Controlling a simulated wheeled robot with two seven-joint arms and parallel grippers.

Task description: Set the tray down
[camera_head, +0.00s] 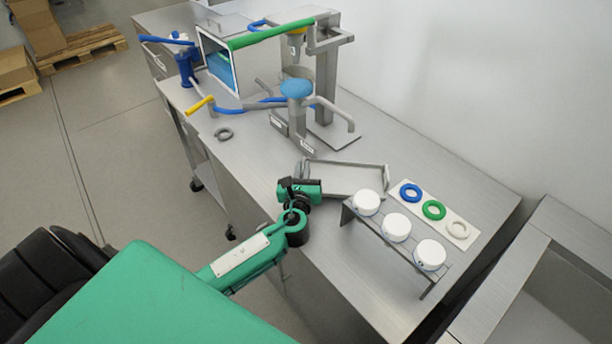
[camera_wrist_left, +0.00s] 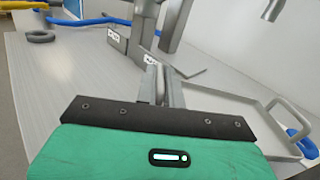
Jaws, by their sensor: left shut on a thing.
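The tray (camera_head: 345,178) is a shallow, empty grey metal one with raised end handles, near the middle of the steel table. In the left wrist view the tray (camera_wrist_left: 225,112) extends to the right of the fingers. My left gripper (camera_head: 303,170) is at the tray's left end, shut on its left handle. In the left wrist view the fingers (camera_wrist_left: 161,84) are close together around the handle. The tray looks about level and low over the tabletop; I cannot tell if it touches. My right gripper is not in view.
A rack with white-lidded jars (camera_head: 397,228) stands just right of the tray, beside a white plate of coloured rings (camera_head: 434,210). Behind the tray is a grey machine with a blue top (camera_head: 296,88). A grey ring (camera_head: 224,134) lies on clear table at left.

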